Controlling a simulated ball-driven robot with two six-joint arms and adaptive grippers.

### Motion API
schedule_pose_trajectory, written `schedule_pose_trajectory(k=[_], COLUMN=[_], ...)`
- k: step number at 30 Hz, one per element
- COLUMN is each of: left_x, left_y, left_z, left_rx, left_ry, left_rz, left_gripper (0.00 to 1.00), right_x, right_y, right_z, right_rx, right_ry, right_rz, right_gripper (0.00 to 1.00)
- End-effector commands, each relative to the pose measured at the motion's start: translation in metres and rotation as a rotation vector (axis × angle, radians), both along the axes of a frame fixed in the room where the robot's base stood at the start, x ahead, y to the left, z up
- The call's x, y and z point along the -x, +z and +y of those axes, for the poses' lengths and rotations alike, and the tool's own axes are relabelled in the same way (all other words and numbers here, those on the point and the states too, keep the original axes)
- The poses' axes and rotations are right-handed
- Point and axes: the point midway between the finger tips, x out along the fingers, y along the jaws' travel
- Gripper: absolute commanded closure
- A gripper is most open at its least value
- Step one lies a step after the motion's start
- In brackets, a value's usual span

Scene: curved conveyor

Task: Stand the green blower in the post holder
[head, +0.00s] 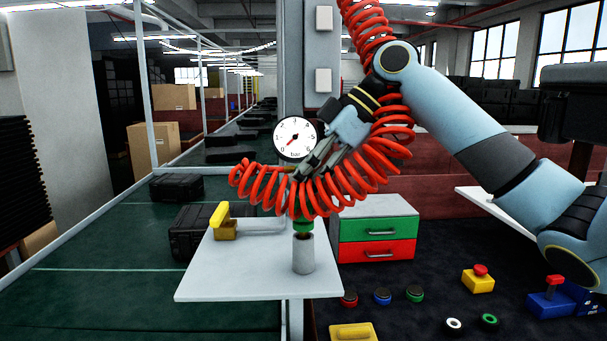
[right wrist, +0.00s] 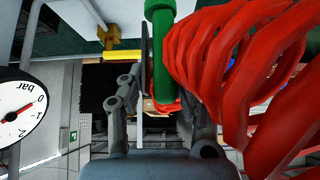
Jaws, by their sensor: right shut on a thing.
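The green blower (head: 303,226) hangs upright below my right gripper (head: 302,172), with the coiled red hose partly covering it. The grey post holder (head: 303,257) stands on a small white table, and the blower's lower end is right at its top opening. I cannot tell how far the end is inside it. In the right wrist view the green blower (right wrist: 161,60) runs between the gripper's fingers, which are shut on it. The red hose (right wrist: 225,60) loops close beside the right finger. My left gripper is not in view.
The white table (head: 215,283) also bears a brown block with a yellow lever (head: 218,215). A pressure gauge (head: 295,138) is fixed behind the gripper. A drawer cabinet (head: 375,229) stands to the right. Buttons (head: 382,296) lie on the dark surface. Black cases (head: 187,240) lie on the conveyor at left.

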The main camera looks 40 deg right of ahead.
Motion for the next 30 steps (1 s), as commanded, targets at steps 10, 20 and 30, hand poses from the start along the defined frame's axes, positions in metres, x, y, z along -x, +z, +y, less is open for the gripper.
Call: schedule_pose_trajectory(k=[10,20,30], left_x=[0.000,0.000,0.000], left_y=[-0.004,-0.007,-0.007], left_z=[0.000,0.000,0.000], left_rx=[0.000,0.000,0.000], left_ry=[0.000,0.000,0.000], left_rz=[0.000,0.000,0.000], left_gripper=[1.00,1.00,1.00], right_x=[0.000,0.000,0.000], right_y=[-0.009,-0.015,-0.015], right_z=[0.000,0.000,0.000], right_rx=[-0.001,0.000,0.001], right_ry=[0.000,0.000,0.000], right_rz=[-0.001,-0.002,0.001], right_gripper=[0.91,0.60,0.42])
